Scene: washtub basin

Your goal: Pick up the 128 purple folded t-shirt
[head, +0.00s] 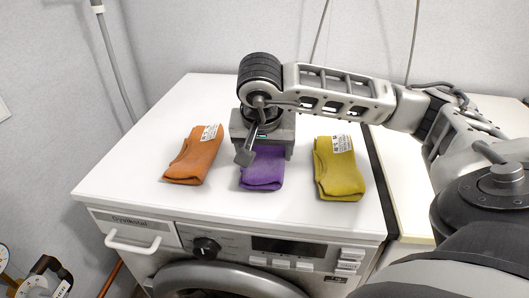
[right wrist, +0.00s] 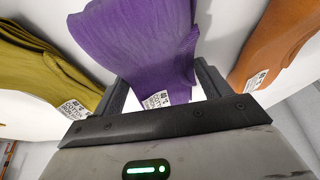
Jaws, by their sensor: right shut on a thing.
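The purple folded t-shirt (head: 263,172) lies on top of the white washing machine, between the other two garments. My right gripper (head: 262,158) is over it from above and hides its back part. In the right wrist view the purple t-shirt (right wrist: 140,45) runs between the two fingers, with its white label near the palm. My right gripper (right wrist: 158,88) is shut on it. In the head view I cannot tell whether the shirt is lifted off the top.
An orange folded t-shirt (head: 193,156) lies to the left and a yellow-green one (head: 338,170) to the right, both apart from the purple one. The white washing machine top (head: 120,180) has free room at its left and back. Walls stand behind and left.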

